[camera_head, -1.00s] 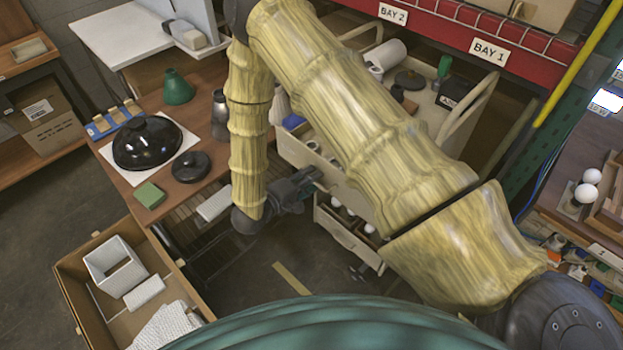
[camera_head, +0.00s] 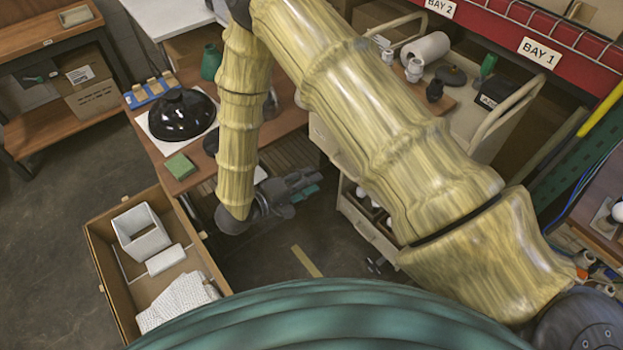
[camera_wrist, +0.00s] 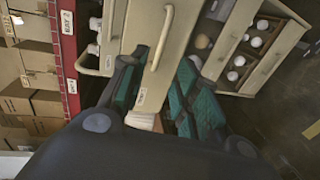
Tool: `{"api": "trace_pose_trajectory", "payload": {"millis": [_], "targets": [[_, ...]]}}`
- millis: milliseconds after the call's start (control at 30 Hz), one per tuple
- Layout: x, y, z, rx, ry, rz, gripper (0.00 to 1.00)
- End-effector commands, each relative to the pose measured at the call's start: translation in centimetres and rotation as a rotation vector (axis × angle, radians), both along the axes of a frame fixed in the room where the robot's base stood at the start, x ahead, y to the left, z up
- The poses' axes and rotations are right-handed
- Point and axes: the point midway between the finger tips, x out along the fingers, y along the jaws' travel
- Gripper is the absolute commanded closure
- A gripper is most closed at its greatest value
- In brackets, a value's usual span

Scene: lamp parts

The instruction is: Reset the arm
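My gripper (camera_head: 308,186) hangs at the end of my arm in the head view, low in the clear space between the wooden table and the cream cart. In the wrist view its two dark fingers with teal pads (camera_wrist: 160,95) stand apart. No held object can be made out between them. Through the gap I see a cream drawer front with a long handle (camera_wrist: 160,38). A small pale patch shows low between the fingers; I cannot tell what it is.
The wooden table with a black dome shade (camera_head: 182,114) and a green block (camera_head: 179,166) is left of my arm. An open box (camera_head: 107,262) with white packing sits below it. The cream cart (camera_head: 372,232) with an open drawer of bulbs is right of my gripper.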

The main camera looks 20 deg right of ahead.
Motion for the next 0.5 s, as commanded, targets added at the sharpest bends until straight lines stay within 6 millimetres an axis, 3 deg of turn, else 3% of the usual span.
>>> {"api": "trace_pose_trajectory", "payload": {"millis": [500], "targets": [[0.13,-0.6,-0.79,0.028,-0.019,0.019,0.69]]}}
